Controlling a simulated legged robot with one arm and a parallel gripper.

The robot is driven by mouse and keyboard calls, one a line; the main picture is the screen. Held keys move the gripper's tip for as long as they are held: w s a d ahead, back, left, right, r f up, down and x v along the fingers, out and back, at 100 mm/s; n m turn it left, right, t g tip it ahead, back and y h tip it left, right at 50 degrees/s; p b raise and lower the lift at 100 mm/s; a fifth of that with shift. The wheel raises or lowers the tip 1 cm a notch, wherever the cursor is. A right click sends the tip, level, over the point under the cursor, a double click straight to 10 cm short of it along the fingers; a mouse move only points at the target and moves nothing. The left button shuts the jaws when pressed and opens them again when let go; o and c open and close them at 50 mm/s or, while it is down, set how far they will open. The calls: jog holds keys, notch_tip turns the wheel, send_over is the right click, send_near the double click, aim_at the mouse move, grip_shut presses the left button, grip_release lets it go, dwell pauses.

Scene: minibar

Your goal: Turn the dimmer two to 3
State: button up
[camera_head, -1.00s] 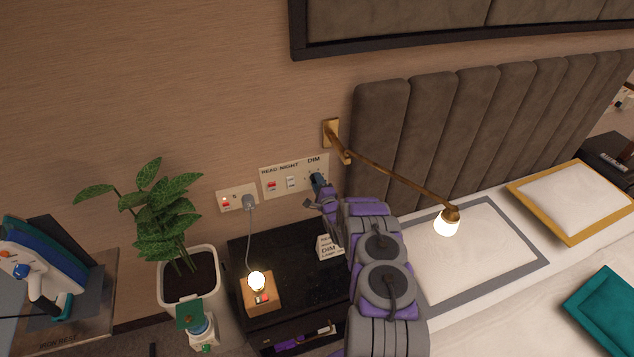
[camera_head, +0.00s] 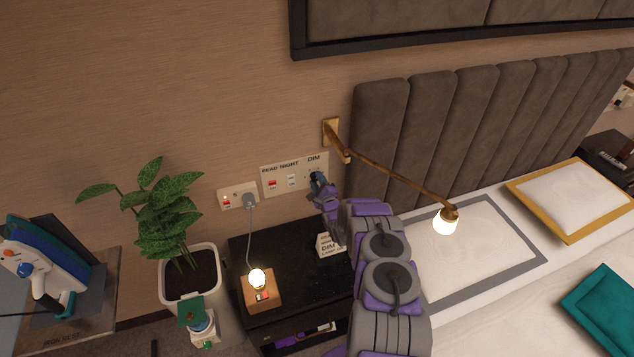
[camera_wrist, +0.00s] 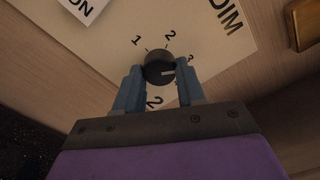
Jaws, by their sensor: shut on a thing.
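The dimmer knob (camera_wrist: 158,65) is round and black, on a cream wall plate (camera_wrist: 105,45) marked DIM. In the head view my gripper (camera_head: 316,181) is at the plate's right end and covers part of the knob.
A black nightstand (camera_head: 285,240) below the plate holds a small lit lamp (camera_head: 257,279) and a white DIM sign (camera_head: 328,246). A brass reading lamp (camera_head: 400,184) reaches out right of my arm over the bed. A potted plant (camera_head: 168,225) stands left.

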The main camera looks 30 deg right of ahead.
jog(key=shift+s+d+f, duration=0.15)
jog(key=shift+s+f, duration=0.05)
jog(key=shift+f, duration=0.1)
jog(key=o, duration=1)
jog(key=shift+w+d, duration=0.1)
jog(key=shift+d, duration=0.05)
jog(key=shift+r, duration=0.1)
jog(key=s+a, duration=0.1)
jog(key=s, duration=0.4)
jog(key=s+a+p, duration=0.1)
jog(key=s, duration=0.5)
jog(key=s+a, duration=0.1)
jog(key=s, duration=0.5)
jog(key=shift+a+p, duration=0.2)
jog(key=shift+p, duration=0.15)
